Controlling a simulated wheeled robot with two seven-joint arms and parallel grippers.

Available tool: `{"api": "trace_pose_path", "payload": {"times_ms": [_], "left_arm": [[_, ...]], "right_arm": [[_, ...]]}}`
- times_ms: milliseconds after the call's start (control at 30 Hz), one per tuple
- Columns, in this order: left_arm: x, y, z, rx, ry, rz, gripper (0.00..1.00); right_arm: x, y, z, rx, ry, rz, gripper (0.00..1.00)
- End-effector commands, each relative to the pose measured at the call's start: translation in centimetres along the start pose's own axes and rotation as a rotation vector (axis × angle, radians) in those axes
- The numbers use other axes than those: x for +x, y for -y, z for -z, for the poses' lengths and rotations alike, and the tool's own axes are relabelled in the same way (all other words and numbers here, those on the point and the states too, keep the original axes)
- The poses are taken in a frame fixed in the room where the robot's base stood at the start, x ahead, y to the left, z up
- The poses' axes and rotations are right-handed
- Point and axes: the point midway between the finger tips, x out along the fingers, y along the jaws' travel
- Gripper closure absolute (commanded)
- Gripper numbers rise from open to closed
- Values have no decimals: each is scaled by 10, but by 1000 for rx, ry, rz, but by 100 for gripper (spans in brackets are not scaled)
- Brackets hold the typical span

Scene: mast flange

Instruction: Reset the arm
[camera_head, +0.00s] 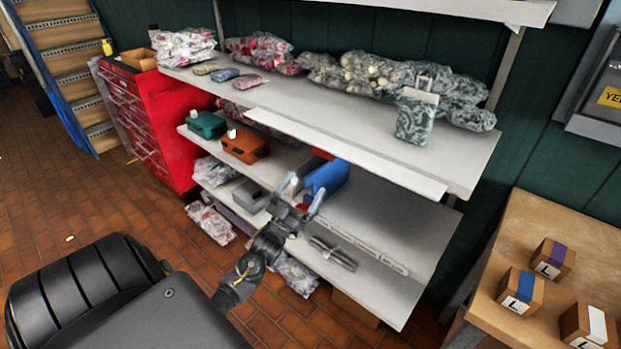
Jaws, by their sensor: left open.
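My left arm reaches forward from the lower left of the head view. Its gripper (301,190) is open, with two light blue-grey fingers spread apart. It is in front of the middle level of the grey shelf unit (400,232). A blue case (327,179) lies just behind the right finger, and I cannot tell whether they touch. I see nothing held between the fingers. My right arm and gripper are not in the picture.
A teal case (206,125), an orange case (246,147) and a grey case (251,196) sit on the shelves. A metallic item (333,253) lies right of my wrist. A red tool cabinet (160,125) stands left. A wooden table (560,225) with small boxes stands right.

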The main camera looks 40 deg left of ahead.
Motion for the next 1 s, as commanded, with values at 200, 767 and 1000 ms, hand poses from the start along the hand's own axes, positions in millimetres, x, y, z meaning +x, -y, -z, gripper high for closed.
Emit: {"api": "trace_pose_path", "payload": {"times_ms": [200,767,1000], "left_arm": [[-13,0,0,0,0,0,5],[-13,0,0,6,0,0,5],[-46,16,-77,104,299,72,5]], "right_arm": [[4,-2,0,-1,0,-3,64],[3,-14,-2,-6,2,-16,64],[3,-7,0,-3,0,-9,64]]}}
